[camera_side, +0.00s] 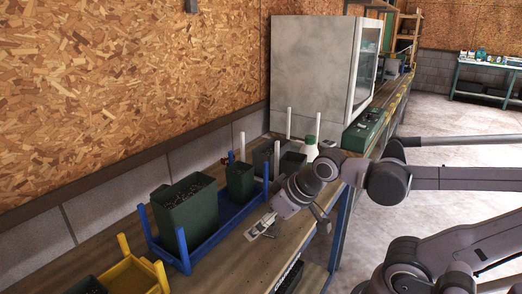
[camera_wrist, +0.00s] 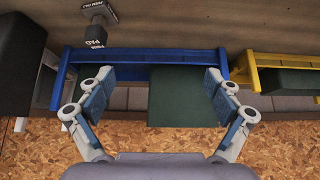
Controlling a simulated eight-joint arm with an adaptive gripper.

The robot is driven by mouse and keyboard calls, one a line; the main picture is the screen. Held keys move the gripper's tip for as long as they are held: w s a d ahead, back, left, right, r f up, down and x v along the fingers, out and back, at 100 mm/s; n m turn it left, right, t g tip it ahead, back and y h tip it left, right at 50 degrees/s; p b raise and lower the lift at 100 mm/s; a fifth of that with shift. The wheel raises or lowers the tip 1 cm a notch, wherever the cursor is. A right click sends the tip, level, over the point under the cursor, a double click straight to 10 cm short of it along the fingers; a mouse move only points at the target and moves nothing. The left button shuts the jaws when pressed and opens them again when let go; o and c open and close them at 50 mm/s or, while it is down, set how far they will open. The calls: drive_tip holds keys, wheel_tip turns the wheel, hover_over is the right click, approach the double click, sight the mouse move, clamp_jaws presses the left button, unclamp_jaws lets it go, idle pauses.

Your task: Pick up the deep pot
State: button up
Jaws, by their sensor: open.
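A tall dark green pot (camera_side: 187,210) with dark contents stands upright in the left part of a blue rack (camera_side: 222,233) in the side view. A smaller dark green pot (camera_side: 240,181) stands beside it in the same rack. In the wrist view the large green pot (camera_wrist: 182,97) lies ahead, toward the right finger, below the blue rack's rail (camera_wrist: 150,57). My gripper (camera_wrist: 158,97) is open and empty, its fingers spread wide. In the side view my wrist is above the bench, right of the rack, apart from the pots; the fingertips are hard to make out there.
A yellow rack (camera_side: 132,276) stands at the near left; it also shows in the wrist view (camera_wrist: 285,63). Dark pots, a white bottle (camera_side: 310,148) and a grey cabinet (camera_side: 310,70) stand farther along the bench.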

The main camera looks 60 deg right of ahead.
approach(235, 175)
drive_tip(key=w+d+f, duration=0.2)
drive_tip(key=w+d, duration=0.1)
drive_tip(key=d, duration=0.1)
drive_tip(key=shift+g, duration=0.3)
drive_tip(key=shift+a+x, duration=0.15)
drive_tip(key=shift+x, duration=2.5)
drive_tip(key=shift+a+x, duration=0.1)
drive_tip(key=shift+x, duration=2.6)
drive_tip(key=shift+c, duration=0.2)
drive_tip(key=c, duration=1.3)
